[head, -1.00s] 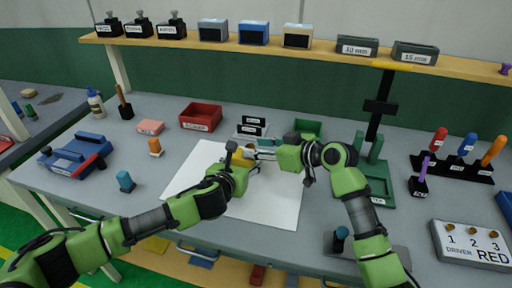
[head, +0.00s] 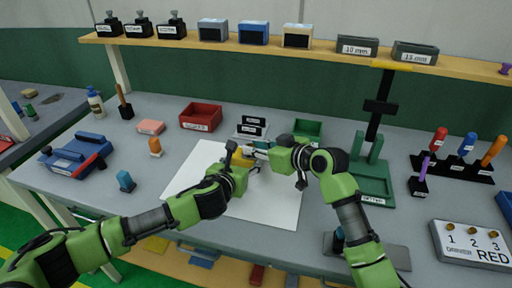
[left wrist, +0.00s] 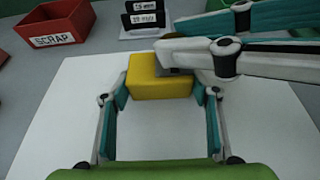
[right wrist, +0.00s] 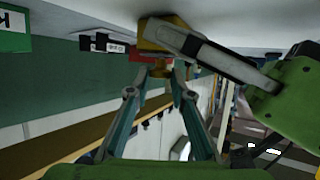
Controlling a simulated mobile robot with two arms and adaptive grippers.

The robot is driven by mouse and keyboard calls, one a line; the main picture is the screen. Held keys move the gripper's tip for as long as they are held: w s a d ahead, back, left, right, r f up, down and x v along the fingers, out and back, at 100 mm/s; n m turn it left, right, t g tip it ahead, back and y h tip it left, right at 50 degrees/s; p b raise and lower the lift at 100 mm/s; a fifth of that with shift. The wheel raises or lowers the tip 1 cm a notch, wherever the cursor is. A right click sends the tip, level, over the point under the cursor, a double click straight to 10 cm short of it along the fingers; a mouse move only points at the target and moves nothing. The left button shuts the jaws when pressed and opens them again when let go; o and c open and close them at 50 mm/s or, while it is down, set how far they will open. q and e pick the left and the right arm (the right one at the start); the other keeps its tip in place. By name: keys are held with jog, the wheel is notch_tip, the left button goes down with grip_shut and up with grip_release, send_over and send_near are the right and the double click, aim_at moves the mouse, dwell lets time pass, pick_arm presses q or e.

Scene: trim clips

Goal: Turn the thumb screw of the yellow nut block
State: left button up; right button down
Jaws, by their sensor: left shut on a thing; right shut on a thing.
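The yellow nut block (left wrist: 160,77) sits over the white sheet, between the fingers of my left gripper (left wrist: 160,90), which is shut on it. The block also shows in the right wrist view (right wrist: 170,32), with a finger of my left gripper along its side. My right gripper (right wrist: 163,72) is shut on a small brownish part of the block, which I take to be the thumb screw (right wrist: 157,68). In the left wrist view, the right gripper's fingers reach in from the right and cover the block's upper right side. In the head view both grippers meet over the sheet and mostly hide the block.
The white sheet (head: 275,205) lies mid-table around the grippers. A red scrap bin (head: 200,117), a small labelled rack (head: 250,128) and a green tray (head: 308,130) stand behind. A green stand (head: 372,170) is to the right. The front-left table is fairly open.

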jog(key=shift+s+a+m+t+h, duration=0.15)
jog(key=shift+m+t+h, duration=0.4)
jog(key=shift+m+h, duration=0.3)
jog(key=shift+s+a+m+t+h, duration=0.15)
jog(key=shift+m+t+h, duration=0.4)
jog(key=shift+m+h, duration=0.3)
jog(key=c, duration=1.8)
grip_release()
jog(key=shift+w, duration=0.1)
jog(key=v, duration=1.2)
